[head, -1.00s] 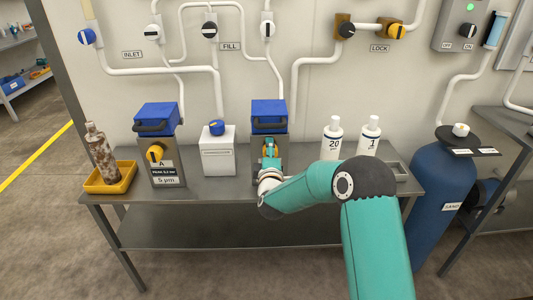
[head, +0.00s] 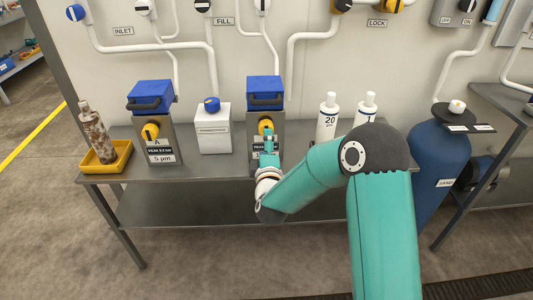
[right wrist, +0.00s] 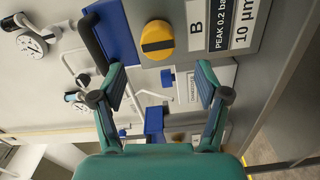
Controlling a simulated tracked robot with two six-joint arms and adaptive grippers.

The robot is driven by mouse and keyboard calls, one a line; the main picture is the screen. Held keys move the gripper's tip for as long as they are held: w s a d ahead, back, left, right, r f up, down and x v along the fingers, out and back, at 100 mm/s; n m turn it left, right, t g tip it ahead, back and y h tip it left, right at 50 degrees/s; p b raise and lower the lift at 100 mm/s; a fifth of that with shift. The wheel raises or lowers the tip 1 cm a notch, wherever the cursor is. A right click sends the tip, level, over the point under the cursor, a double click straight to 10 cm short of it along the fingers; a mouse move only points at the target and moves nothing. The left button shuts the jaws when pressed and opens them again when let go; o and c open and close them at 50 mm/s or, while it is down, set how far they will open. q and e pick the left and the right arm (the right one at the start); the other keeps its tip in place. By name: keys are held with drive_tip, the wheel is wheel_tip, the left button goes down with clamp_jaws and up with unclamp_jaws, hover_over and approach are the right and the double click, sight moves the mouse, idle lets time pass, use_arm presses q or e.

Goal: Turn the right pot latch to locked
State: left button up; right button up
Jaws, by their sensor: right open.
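The right pot (head: 278,128) is a grey metal housing with a blue lid (head: 264,90) and a dark handle. Its yellow latch knob (head: 265,126) is on the front; in the right wrist view the knob (right wrist: 157,40) has a black stripe running roughly along the lid-to-base direction. A label there reads B, 10 µm. My right gripper (head: 268,139) is in front of and just below the knob in the head view. In the right wrist view its fingers (right wrist: 162,82) are spread wide and empty, apart from the knob. My left gripper is not in view.
The left pot (head: 161,130), marked A, has a similar yellow knob. A white box (head: 213,133) with a blue knob stands between the pots. White bottles (head: 327,117) stand right of pot B. A yellow tray (head: 118,161) holds a stained bottle. Pipes run along the wall.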

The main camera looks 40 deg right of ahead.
drive_tip(key=shift+v, duration=1.75)
drive_tip(key=shift+f, duration=0.1)
